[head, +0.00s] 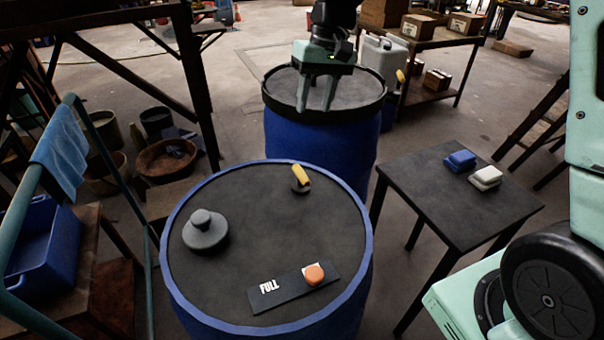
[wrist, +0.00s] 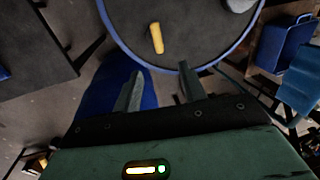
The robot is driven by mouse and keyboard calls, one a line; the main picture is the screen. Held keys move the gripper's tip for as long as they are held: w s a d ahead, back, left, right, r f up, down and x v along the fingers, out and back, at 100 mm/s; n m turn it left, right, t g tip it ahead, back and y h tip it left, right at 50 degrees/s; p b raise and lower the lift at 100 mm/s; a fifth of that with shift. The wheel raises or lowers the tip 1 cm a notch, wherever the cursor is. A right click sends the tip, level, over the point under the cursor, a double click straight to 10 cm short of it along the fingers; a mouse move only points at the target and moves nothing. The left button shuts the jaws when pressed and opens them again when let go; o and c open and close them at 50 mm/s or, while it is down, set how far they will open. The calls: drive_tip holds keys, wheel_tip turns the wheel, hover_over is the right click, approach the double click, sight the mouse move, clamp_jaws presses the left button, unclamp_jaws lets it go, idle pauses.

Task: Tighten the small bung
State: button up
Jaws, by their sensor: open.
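The near blue drum (head: 352,245) has a dark flat top with a blue rim. Near the back of its top is a small dark round fitting with a yellow bar handle (head: 302,174), which looks like the small bung. The yellow handle also shows in the wrist view (wrist: 156,38), ahead of the fingertips. A larger grey stepped cap (head: 205,232) sits at the left of the top. My gripper (head: 318,98) is open and empty, fingers pointing down, behind and above the small bung. Its fingers also show in the wrist view (wrist: 160,82), apart from the bung.
A dark plate marked FULL (head: 290,288) with an orange knob (head: 314,274) lies at the drum top's front. A second blue drum (head: 345,145) stands behind. A dark table (head: 435,195) at right holds blue and white cloths. A railing (head: 100,140) stands left.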

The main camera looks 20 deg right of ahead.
approach(301, 170)
drive_tip(key=f, duration=0.3)
drive_tip(key=a+f, duration=0.1)
drive_tip(key=f, duration=0.4)
drive_tip(key=shift+a+f, duration=0.3)
clamp_jaws()
